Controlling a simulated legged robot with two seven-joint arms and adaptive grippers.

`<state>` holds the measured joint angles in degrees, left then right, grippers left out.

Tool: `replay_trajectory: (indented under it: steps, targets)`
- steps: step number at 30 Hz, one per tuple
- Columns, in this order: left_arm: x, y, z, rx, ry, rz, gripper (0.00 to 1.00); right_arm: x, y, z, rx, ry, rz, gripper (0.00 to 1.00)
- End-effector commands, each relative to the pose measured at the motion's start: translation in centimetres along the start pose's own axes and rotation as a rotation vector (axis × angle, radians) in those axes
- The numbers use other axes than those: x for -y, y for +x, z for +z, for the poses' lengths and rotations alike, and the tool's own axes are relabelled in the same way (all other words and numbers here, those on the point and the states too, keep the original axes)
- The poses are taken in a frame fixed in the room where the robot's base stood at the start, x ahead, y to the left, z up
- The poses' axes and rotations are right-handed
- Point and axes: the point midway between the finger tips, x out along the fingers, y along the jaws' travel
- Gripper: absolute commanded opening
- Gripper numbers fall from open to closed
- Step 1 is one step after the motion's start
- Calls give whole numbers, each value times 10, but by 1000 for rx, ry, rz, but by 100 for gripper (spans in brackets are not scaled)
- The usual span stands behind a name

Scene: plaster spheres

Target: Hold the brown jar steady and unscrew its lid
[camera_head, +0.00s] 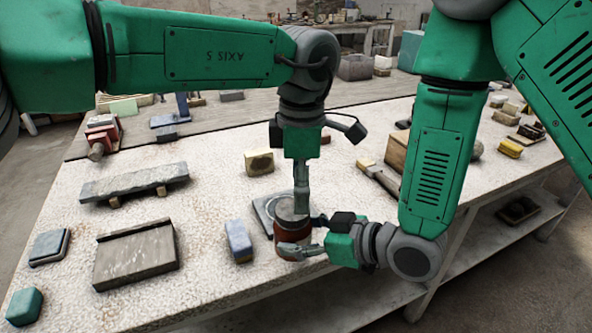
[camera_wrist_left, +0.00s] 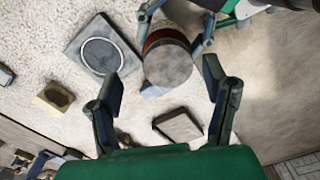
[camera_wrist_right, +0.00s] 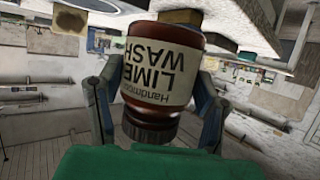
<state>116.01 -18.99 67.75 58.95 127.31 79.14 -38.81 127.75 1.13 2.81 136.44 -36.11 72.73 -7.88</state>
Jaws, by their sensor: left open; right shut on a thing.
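The brown jar (camera_head: 288,238) is upright near the table's front edge; I cannot tell whether its base touches the table. Its grey round lid (camera_wrist_left: 168,66) is on top. My right gripper (camera_head: 304,236) is shut around the jar's body from the side. The right wrist view shows the jar's cream "LIME WASH" label (camera_wrist_right: 160,72) upside down between the fingers. My left gripper (camera_head: 301,200) points down over the lid. In the left wrist view its open fingers (camera_wrist_left: 163,88) are apart, with gaps on both sides of the lid.
A grey square plate with a ring (camera_head: 264,208) lies behind the jar. A blue block (camera_head: 238,240) and a wooden tray (camera_head: 137,256) lie to the left. A yellow block (camera_head: 259,162) and a stone slab (camera_head: 133,182) are farther back. The table's front edge is close.

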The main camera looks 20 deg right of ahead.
Motion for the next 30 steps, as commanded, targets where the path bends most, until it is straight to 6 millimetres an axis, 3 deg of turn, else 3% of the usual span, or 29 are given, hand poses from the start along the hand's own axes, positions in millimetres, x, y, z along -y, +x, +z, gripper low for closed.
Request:
replay_trajectory:
  steps: [3,9,19,20,24,30]
  targets:
    - [0,19,0,-1,0,-1,68,0,0,-1,-4,-1,0,0]
    - [1,38,-4,2,-1,2,68,3,2,-3,-1,-4,1,0]
    - [0,43,-1,-1,-1,2,68,1,0,-2,-3,-2,0,0]
    - [0,44,-1,-2,-1,2,65,0,0,-2,-4,-1,0,0]
    - [0,44,-1,-3,-1,3,16,0,0,-1,-4,-1,-1,0]
    - [-2,43,-3,-1,-11,8,16,3,0,-2,-3,-1,-7,0]
